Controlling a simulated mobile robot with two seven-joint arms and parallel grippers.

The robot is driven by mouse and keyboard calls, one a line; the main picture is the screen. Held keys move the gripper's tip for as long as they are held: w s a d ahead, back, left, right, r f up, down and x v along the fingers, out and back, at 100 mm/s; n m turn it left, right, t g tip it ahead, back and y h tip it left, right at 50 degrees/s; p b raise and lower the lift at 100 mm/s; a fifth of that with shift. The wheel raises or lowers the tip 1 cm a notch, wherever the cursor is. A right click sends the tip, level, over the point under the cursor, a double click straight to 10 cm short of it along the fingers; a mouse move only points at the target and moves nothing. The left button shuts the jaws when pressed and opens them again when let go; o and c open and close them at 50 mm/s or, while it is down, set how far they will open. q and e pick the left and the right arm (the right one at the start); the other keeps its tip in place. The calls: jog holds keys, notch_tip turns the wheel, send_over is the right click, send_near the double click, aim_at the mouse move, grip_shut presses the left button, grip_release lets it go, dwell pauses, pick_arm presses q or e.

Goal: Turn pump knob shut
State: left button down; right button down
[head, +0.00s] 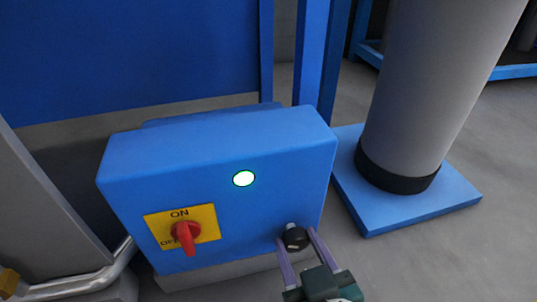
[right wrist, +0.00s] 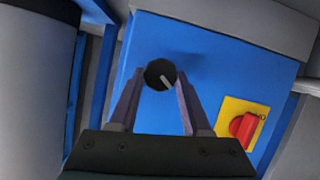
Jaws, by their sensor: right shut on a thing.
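A blue control box (head: 215,165) carries a small black round knob (head: 295,238) at the lower right of its front. My right gripper (head: 296,242) has its two fingers on either side of the knob and is shut on it. In the right wrist view the knob (right wrist: 160,74) sits between the fingertips (right wrist: 160,80), with a pale pointer line slanting toward the lower right. My left gripper is not in view.
A red rotary switch (head: 186,234) on a yellow ON/OFF plate (head: 208,220) is left of the knob. A lit white-green lamp (head: 244,178) is above. A grey column (head: 425,90) on a blue base plate (head: 400,207) stands to the right. A silver pipe (head: 85,285) runs at lower left.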

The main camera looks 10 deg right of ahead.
jog(key=shift+d+m+y, duration=0.1)
jog(key=shift+m+y, duration=0.5)
jog(key=shift+m, duration=0.1)
jog(key=m+y, duration=0.1)
jog(key=m, duration=0.1)
jog(key=shift+d+f+m+y, duration=0.1)
jog(key=shift+d+m+y, duration=0.1)
jog(key=shift+m+y, duration=0.2)
jog(key=m+y, duration=0.2)
jog(key=shift+d+m, duration=0.15)
jog(key=shift+m, duration=0.25)
jog(key=shift+f+m, duration=0.1)
jog(key=shift+m, duration=0.2)
jog(key=shift+c, duration=1.8)
grip_release()
